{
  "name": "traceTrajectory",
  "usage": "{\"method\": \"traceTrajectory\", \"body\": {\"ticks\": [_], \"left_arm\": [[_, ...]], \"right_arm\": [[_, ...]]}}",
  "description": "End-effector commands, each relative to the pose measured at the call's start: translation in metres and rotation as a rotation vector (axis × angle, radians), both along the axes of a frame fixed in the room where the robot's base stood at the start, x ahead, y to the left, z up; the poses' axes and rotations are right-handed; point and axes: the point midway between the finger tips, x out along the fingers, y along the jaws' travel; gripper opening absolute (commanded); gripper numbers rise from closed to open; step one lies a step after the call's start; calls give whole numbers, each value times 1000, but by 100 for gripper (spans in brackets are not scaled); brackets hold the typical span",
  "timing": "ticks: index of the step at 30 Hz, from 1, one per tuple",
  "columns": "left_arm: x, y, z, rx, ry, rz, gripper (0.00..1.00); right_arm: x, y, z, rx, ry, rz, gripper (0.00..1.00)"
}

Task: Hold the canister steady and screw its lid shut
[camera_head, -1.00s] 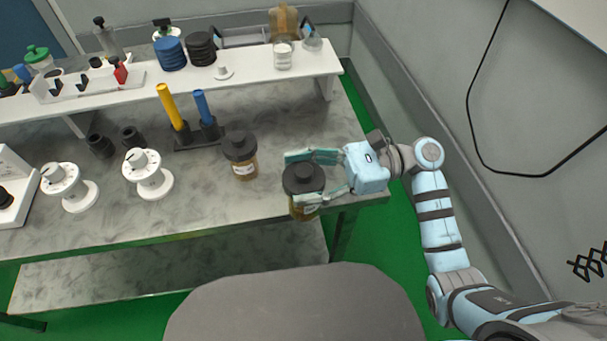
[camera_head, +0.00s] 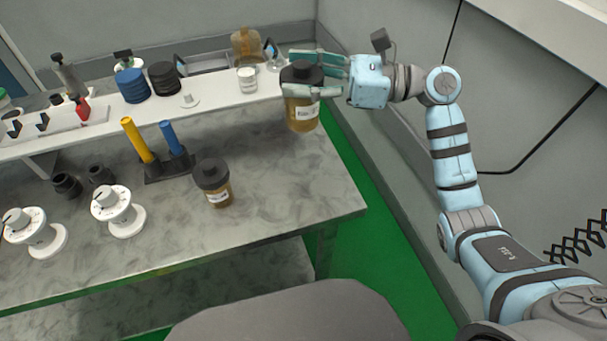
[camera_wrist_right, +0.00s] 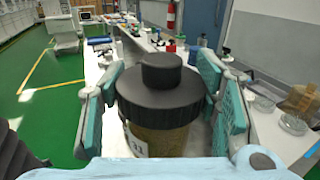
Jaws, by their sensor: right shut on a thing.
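An amber canister (camera_head: 301,117) with a black lid (camera_head: 301,73) is held upright by my right gripper (camera_head: 318,75), whose fingers are around it at the lid level. It is raised above the bench's right end. The right wrist view shows the same black lid (camera_wrist_right: 160,88) between the two teal fingers (camera_wrist_right: 165,105). The lid sits on the canister; whether it is fully screwed down cannot be told. A second amber canister (camera_head: 219,198) with a black lid (camera_head: 211,173) stands upright on the bench. My left gripper is not in view.
A white raised shelf (camera_head: 215,107) at the back carries jars and discs.

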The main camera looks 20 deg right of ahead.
Motion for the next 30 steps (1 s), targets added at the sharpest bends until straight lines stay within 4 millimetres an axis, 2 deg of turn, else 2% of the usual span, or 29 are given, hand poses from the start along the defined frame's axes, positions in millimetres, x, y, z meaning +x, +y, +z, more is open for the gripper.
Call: {"method": "traceTrajectory", "body": {"ticks": [3,6,14,17,20,30], "left_arm": [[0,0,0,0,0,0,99],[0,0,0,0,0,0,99],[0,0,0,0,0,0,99],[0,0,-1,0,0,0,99],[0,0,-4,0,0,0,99],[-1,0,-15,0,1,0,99]], "right_arm": [[13,-7,11,0,-3,-72,0],[17,-9,15,-1,-5,-95,0],[18,-9,15,-2,-6,-97,0],[18,-9,8,-3,-3,-96,0],[18,-9,-10,-2,-1,-96,0],[17,-8,-102,-2,-1,-96,0]]}}
